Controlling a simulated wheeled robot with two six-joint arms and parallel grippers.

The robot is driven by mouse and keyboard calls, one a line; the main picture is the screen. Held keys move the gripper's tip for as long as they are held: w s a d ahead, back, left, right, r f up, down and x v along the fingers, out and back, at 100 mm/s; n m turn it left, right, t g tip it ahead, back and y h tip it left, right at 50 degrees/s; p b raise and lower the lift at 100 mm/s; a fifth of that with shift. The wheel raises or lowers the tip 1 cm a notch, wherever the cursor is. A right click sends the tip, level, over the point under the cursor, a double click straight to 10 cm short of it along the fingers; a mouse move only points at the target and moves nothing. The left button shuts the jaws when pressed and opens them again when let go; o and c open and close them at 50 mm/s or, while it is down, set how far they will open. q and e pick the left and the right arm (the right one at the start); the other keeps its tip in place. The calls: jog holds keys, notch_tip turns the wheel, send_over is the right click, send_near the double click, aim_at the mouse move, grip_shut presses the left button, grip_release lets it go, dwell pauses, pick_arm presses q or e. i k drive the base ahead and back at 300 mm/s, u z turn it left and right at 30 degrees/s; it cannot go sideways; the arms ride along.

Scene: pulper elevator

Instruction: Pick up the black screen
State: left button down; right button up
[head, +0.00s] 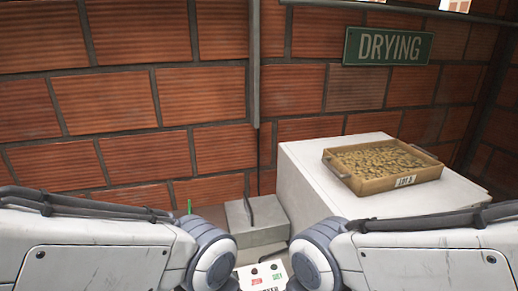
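I see no clear black screen in the head view. A thin dark upright piece (249,208) shows at a grey box (262,236) low in the middle, and I cannot tell what it is. My two arms come in from the left and right along the bottom, with their rounded joints near the middle. Neither gripper is in view, so their fingers and anything in them are hidden.
A white block (315,187) at right bears a wooden tray (376,190) of beans. A green DRYING sign (388,46) hangs on the brick wall (120,110). A panel (263,275) with red and green markings lies between my arms. A small green piece (189,206) shows behind my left arm.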

aim_at(248, 208)
jog(key=k, duration=1)
jog(key=z, duration=0.85)
jog(key=i, duration=1.45)
jog(key=u, duration=1.75)
